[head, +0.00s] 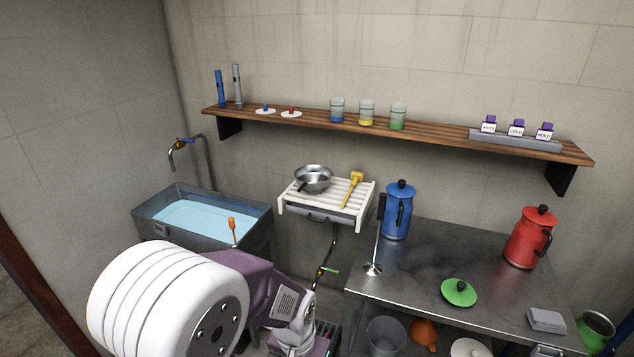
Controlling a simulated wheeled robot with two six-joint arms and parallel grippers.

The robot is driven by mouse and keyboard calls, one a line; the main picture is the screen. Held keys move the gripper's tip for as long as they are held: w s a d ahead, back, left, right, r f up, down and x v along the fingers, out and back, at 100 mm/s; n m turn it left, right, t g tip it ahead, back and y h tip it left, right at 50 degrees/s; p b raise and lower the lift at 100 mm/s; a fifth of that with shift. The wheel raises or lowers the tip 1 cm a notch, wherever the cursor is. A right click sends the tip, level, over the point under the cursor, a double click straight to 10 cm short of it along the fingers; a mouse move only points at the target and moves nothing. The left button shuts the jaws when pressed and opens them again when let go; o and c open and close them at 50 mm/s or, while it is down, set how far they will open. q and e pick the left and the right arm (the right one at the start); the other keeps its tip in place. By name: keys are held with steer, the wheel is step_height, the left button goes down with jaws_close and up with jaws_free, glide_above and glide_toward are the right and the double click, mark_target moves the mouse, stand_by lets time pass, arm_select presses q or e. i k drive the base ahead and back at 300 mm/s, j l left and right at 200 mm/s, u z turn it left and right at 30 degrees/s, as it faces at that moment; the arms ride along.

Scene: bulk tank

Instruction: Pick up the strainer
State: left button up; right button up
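A round, shiny steel bowl-shaped piece, which looks like the strainer (313,179), sits on the left part of a white slatted rack (330,217) on the back wall. Holes or mesh in it are too small to make out. A yellow tool (353,188) lies on the rack to its right. My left arm comes in from the lower left, in front of and below the rack, well apart from the strainer. Its fingers do not show in the head view. My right gripper does not show either.
A steel sink (158,228) of water stands left of the rack. A wooden shelf (420,134) runs above.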

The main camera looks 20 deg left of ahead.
mark_target(312, 178)
steer(key=z, duration=1.25)
steer(key=u, duration=2.1)
